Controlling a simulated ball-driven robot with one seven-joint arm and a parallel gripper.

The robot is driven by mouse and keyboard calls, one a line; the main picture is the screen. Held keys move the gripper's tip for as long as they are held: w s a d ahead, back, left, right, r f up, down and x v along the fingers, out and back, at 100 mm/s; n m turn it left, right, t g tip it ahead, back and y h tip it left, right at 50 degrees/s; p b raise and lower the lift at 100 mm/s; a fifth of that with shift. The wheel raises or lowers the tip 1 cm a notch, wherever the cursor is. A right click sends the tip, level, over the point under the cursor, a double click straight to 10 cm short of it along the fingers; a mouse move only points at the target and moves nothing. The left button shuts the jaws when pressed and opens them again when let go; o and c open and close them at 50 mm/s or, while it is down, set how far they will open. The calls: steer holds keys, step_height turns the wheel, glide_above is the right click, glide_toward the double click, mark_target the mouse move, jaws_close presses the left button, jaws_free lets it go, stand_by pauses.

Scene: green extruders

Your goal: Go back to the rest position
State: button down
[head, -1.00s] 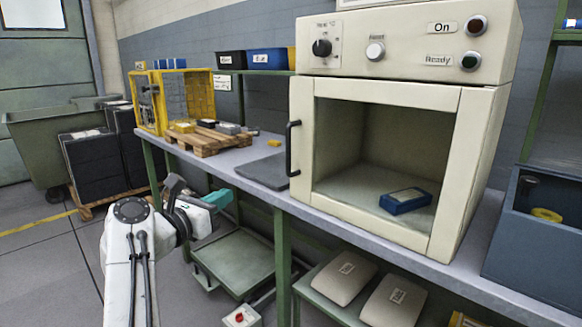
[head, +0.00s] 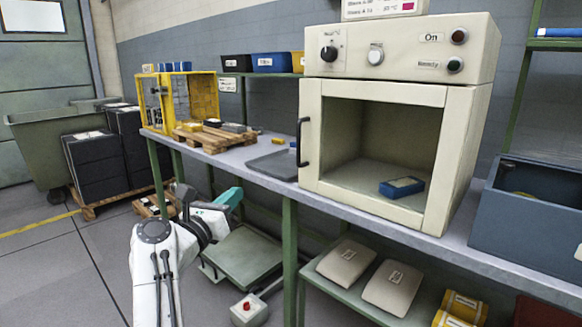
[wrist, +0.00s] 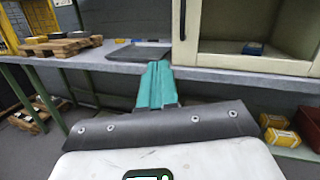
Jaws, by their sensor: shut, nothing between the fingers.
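My gripper (head: 229,196) is in the head view, left of centre, in front of the bench edge. Its teal fingers are together with nothing between them, and they also show in the wrist view (wrist: 157,88). They point toward the bench, where a dark flat tray (head: 275,164) lies beside the oven. My white arm stands at the lower left of the head view. The oven (head: 473,150) is on the bench with a blue box (head: 402,187) lying inside its chamber.
A wooden pallet (head: 214,141) with small boxes and a yellow cage (head: 180,100) stand on the bench (head: 350,205). A blue-grey bin (head: 525,225) is at the right. Pale sacks (head: 392,287) lie on the lower shelf. Floor at the left is clear up to the black stacks (head: 92,165).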

steer(key=w+d+f+n+t+y, duration=0.2)
steer(key=d+f+n+t+y, duration=0.25)
steer(key=d+n+y, duration=0.6)
steer(key=s+d+f+n+g+y, duration=0.25)
steer(key=f+n, duration=0.25)
steer(key=n, duration=0.3)
steer(key=s+d+f+n+g+y, duration=0.1)
steer(key=s+d+f+n+y, duration=0.25)
steer(key=n, duration=0.55)
steer(key=s+d+f+n+g+h, duration=0.3)
steer(key=s+d+f+n+g, duration=0.25)
steer(key=s+d+f, duration=0.55)
steer(key=s+d+f+n+g+h, duration=0.2)
steer(key=s+d+f+n+g, duration=0.35)
steer(key=s+f, duration=0.85)
steer(key=s+d+g+h, duration=0.2)
steer(key=s+d+g, duration=0.2)
steer(key=s, duration=0.8)
steer(key=s+d+g+h, duration=0.1)
steer(key=s+d+g, duration=0.2)
steer(key=s, duration=0.8)
step_height(320, 180, up, 24)
steer(key=p, duration=2.4)
steer(key=shift+w+p, duration=0.35)
steer(key=shift+p, duration=0.05)
steer(key=shift+d, duration=0.1)
